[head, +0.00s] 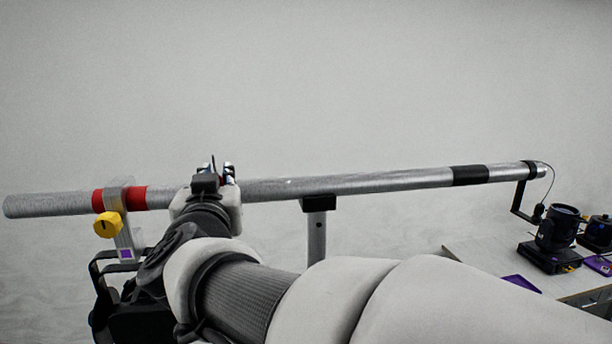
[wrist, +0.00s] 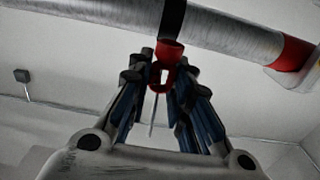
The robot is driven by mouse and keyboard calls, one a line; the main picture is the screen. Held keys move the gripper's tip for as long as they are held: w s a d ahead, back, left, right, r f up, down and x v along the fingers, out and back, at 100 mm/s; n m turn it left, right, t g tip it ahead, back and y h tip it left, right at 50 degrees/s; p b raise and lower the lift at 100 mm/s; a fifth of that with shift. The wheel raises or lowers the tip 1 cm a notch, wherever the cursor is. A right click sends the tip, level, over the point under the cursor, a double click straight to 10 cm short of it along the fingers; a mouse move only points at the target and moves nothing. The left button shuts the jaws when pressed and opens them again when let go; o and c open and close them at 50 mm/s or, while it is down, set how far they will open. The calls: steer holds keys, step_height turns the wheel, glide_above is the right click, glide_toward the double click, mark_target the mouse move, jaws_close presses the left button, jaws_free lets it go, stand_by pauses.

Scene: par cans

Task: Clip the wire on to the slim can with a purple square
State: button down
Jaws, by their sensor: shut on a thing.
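A silver bar (head: 350,184) runs across the head view. From a clamp (head: 122,228) with a yellow knob (head: 108,224) and a purple square (head: 125,254), at a red band on the bar's left, hangs a black can (head: 125,300), mostly hidden by my arm. My gripper (head: 214,176) is right of that clamp, at the bar. In the wrist view my gripper (wrist: 161,85) is shut on a red clip (wrist: 161,76). A black strap or wire (wrist: 172,18) crosses the bar (wrist: 230,28) just above the clip. A thin strand (wrist: 152,118) hangs below the clip.
A post (head: 317,235) stands under the bar's middle. At the right end, a black bracket (head: 522,202) hangs with a thin wire. Dark stage lights (head: 556,240) stand on a pale table (head: 480,258) with purple patches. The space above the bar is clear.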

steer(key=shift+f+b, duration=3.45)
steer(key=shift+f, duration=1.25)
steer(key=shift+s+a+f+p, duration=0.1)
steer(key=shift+s+a+p, duration=0.35)
steer(key=shift+a+p, duration=1)
steer(key=shift+s+a+f+p, duration=0.1)
steer(key=shift+s+a+p, duration=0.45)
steer(key=shift+a, duration=1.7)
steer(key=shift+s+a+p, duration=0.3)
steer(key=shift+a+p, duration=0.85)
steer(key=shift+a, duration=1)
steer(key=shift+f, duration=0.4)
